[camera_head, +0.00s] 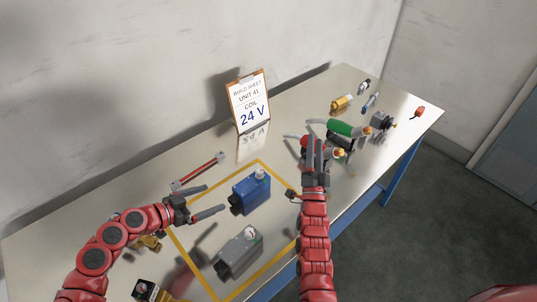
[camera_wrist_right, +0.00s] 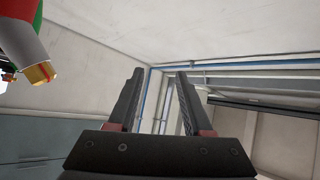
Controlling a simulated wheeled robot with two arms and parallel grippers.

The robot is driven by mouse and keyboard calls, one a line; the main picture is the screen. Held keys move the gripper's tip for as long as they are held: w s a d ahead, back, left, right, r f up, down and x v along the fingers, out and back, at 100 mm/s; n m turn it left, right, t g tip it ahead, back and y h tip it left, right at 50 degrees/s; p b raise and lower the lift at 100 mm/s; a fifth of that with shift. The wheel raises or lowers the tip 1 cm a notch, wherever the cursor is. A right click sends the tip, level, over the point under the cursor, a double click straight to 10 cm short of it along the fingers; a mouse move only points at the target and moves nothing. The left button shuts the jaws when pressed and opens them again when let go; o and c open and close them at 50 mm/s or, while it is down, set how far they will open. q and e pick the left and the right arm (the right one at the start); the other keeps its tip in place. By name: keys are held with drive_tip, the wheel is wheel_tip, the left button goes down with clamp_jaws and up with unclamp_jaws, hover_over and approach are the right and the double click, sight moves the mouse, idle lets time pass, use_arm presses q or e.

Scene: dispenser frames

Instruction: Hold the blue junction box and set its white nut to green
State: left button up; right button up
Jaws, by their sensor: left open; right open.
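The blue junction box (camera_head: 250,192) sits on the metal table inside a yellow outlined area. Its white nut (camera_head: 260,174) is on its top at the upper right; I cannot make out its setting. My left gripper (camera_head: 214,200) is open and empty, with its fingers pointing at the box from the left, apart from it. My right gripper (camera_head: 309,142) is to the right of and beyond the box, near a green-bodied part. In the right wrist view this gripper (camera_wrist_right: 158,100) is open, with nothing between its fingers.
A grey box (camera_head: 238,254) with a similar round top piece stands in front of the blue one. A sign (camera_head: 249,100) reading "24 V" stands behind. A green valve-like part (camera_head: 344,129), a red-and-grey bar (camera_head: 198,171) and several small parts lie around. The table's right edge drops to the floor.

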sight(247, 184)
drive_tip(key=w+a+f+m+g+y, duration=0.3)
drive_tip(key=w+m+g, duration=0.15)
drive_tip(key=w, duration=0.25)
drive_tip(key=w+a+f+m+g+y, duration=0.25)
drive_tip(key=w+a+g, duration=0.2)
drive_tip(key=w, duration=0.25)
use_arm(q)
drive_tip(key=x, duration=1.5)
drive_tip(key=shift+w+d, duration=0.25)
drive_tip(key=shift+w, duration=0.1)
drive_tip(key=shift+x, duration=0.85)
use_arm(e)
drive_tip(key=s+a+r+m+g, duration=0.1)
drive_tip(key=s+a+m+g, duration=0.1)
drive_tip(key=s+g, duration=0.3)
drive_tip(key=s+a+r+m+g+y, duration=0.1)
drive_tip(key=s+a+m+g, duration=0.2)
drive_tip(key=s+m+g, duration=0.2)
drive_tip(key=shift+s+a+g, duration=0.3)
drive_tip(key=shift+s+g, duration=0.5)
drive_tip(key=shift+s, duration=0.65)
use_arm(q)
drive_tip(key=shift+s, duration=0.1)
use_arm(e)
drive_tip(key=shift+r+y, duration=0.1)
drive_tip(key=shift+y, duration=0.15)
use_arm(q)
clamp_jaws()
